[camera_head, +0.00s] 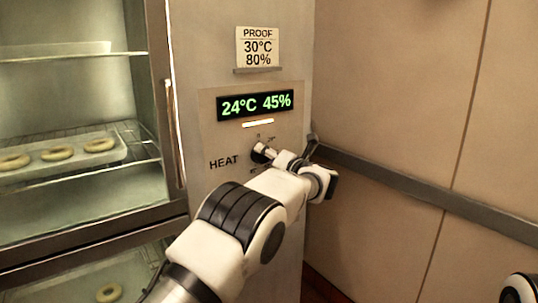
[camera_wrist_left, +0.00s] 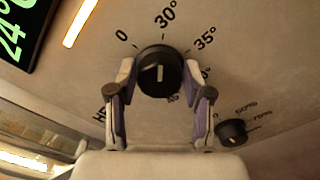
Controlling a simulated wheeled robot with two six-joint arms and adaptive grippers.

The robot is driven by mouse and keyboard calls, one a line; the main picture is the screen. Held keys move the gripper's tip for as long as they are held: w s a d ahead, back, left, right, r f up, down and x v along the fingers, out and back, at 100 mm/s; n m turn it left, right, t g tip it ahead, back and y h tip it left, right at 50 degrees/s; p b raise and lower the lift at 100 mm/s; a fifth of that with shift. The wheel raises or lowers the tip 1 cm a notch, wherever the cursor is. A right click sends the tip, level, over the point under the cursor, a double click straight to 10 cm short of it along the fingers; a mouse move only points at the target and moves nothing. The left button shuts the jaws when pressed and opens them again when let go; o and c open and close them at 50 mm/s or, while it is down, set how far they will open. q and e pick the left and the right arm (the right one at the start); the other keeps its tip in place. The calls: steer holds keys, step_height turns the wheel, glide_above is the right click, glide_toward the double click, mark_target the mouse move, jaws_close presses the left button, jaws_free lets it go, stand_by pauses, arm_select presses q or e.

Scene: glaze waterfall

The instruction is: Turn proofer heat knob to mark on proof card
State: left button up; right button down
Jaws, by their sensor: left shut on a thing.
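The black heat knob (camera_head: 259,152) is on the proofer's front panel, beside the word HEAT. In the left wrist view the knob (camera_wrist_left: 160,72) has a short white line on its face, roughly upright in the picture, with the 30° mark above it. Marks for 0 and 35° lie on either side; other marks are partly hidden by the fingers. My left gripper (camera_wrist_left: 160,80) is shut on the knob, one finger on each side; in the head view the gripper (camera_head: 272,155) partly covers it. The proof card (camera_head: 258,48) reads 30°C and 80%.
The display (camera_head: 255,105) reads 24°C 45%. A second, smaller black knob (camera_wrist_left: 232,132) with percent marks is close to my gripper's right finger. The glass-fronted cabinet with ring-shaped dough (camera_head: 57,153) is at left. A grey rail (camera_head: 430,195) runs along the right wall.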

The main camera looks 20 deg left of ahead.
mark_target(259, 119)
arm_select(q)
steer(key=shift+a+r+m, duration=0.1)
steer(key=shift+a+m, duration=0.05)
steer(key=shift+m, duration=0.15)
steer(key=o, duration=1)
steer(key=shift+o, duration=0.7)
steer(key=shift+w+a+f, duration=0.2)
steer(key=shift+a+f, duration=0.05)
steer(key=shift+a, duration=0.2)
steer(key=shift+d+r, duration=0.25)
steer(key=shift+r, duration=0.2)
steer(key=r, duration=0.9)
steer(key=shift+s+a+r, duration=0.1)
steer(key=shift+s+a, duration=0.1)
steer(key=shift+a, duration=0.15)
steer(key=shift+w+d, duration=0.1)
steer(key=shift+w, duration=0.2)
